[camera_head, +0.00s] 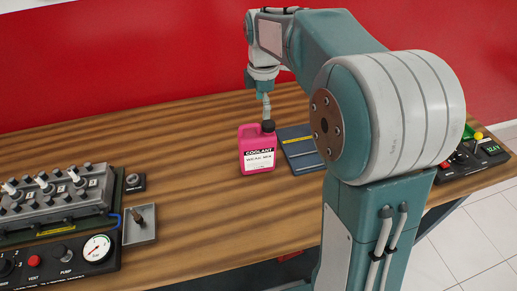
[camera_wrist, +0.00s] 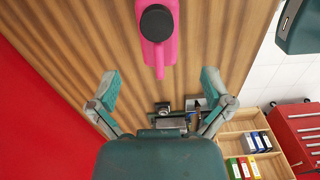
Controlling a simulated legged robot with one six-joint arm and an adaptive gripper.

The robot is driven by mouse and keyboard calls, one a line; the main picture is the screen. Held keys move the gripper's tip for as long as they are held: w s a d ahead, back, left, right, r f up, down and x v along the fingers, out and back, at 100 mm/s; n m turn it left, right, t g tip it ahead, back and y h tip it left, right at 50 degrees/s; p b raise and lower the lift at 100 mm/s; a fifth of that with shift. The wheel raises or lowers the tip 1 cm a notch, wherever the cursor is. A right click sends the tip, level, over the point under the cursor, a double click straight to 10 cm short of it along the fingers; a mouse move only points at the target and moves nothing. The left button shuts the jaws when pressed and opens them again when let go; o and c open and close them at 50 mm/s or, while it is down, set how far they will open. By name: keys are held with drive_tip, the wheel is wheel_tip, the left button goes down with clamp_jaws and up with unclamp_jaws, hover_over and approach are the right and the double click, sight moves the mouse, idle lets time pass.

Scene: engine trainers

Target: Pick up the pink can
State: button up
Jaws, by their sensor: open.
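My gripper (camera_head: 266,104) hangs close above and behind the can in the head view. In the wrist view my gripper (camera_wrist: 161,82) has its two fingers spread wide, with nothing between the tips. The can lies beyond the fingertips there. Part of the gripper is hidden in the head view.
A flat blue-grey item (camera_head: 302,160) lies just right of the can. An engine control panel (camera_head: 60,205) and a small metal tray (camera_head: 139,232) stand at left. Another panel (camera_head: 483,157) is at the right. The wooden table (camera_head: 200,195) is clear in front of the can.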

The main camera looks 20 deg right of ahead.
sight(256, 125)
drive_tip(key=f, duration=0.1)
drive_tip(key=a+f, duration=0.1)
drive_tip(key=f, duration=0.3)
drive_tip(key=shift+a+f, duration=0.25)
drive_tip(key=shift+a, duration=0.1)
drive_tip(key=f, duration=0.5)
drive_tip(key=shift+w+d+f, duration=0.1)
drive_tip(key=shift+w+d, duration=0.1)
drive_tip(key=shift+d, duration=0.05)
drive_tip(key=shift+a, duration=0.2)
drive_tip(key=shift+c, duration=0.3)
drive_tip(key=c, duration=1.1)
drive_tip(key=shift+d, duration=0.1)
